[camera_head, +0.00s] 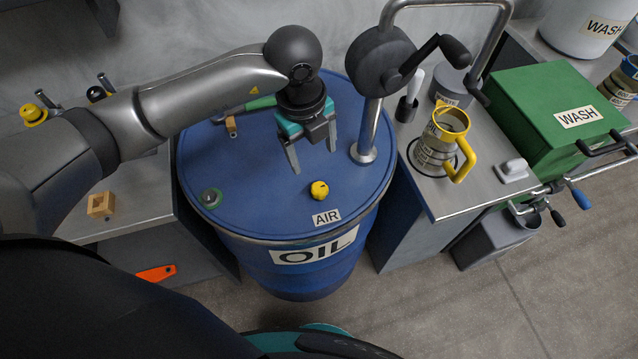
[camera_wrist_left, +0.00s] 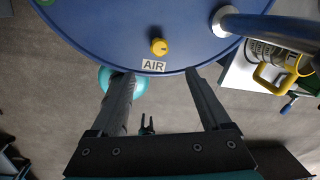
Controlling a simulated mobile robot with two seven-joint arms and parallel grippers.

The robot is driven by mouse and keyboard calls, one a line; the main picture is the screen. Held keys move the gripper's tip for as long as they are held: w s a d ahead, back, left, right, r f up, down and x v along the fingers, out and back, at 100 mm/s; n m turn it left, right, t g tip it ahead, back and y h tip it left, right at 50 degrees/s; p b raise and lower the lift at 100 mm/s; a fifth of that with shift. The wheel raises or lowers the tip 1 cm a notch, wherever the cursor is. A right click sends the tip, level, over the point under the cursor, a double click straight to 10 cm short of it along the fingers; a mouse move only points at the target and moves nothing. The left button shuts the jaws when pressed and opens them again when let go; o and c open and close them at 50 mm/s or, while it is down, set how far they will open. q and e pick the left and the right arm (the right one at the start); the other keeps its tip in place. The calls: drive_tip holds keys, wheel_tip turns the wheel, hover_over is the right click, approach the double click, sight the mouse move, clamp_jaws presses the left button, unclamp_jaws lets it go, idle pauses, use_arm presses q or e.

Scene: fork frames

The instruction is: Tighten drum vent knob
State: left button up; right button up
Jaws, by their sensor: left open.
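The yellow vent knob (camera_head: 319,190) sits on the blue drum lid (camera_head: 250,205), just behind the "AIR" label (camera_head: 326,218). The drum (camera_head: 310,275) carries an "OIL" label. My left gripper (camera_head: 313,160) is open and empty above the lid, with its fingers pointing down. The knob is apart from the fingers, toward the near edge of the lid. In the left wrist view the knob (camera_wrist_left: 159,47) shows whole, beyond the open fingertips (camera_wrist_left: 158,74) and roughly centred between them.
A pump with a metal pipe (camera_head: 368,140) and crank stands on the lid's right side. A green plug (camera_head: 211,198) is at the lid's left. A yellow-handled jug (camera_head: 440,140) and a green box (camera_head: 555,115) stand on the right bench.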

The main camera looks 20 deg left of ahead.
sight(319, 188)
use_arm(q)
drive_tip(key=f, duration=0.9)
drive_tip(key=w+d+f+b, duration=0.1)
drive_tip(key=f, duration=0.4)
drive_tip(key=shift+c, duration=0.2)
clamp_jaws()
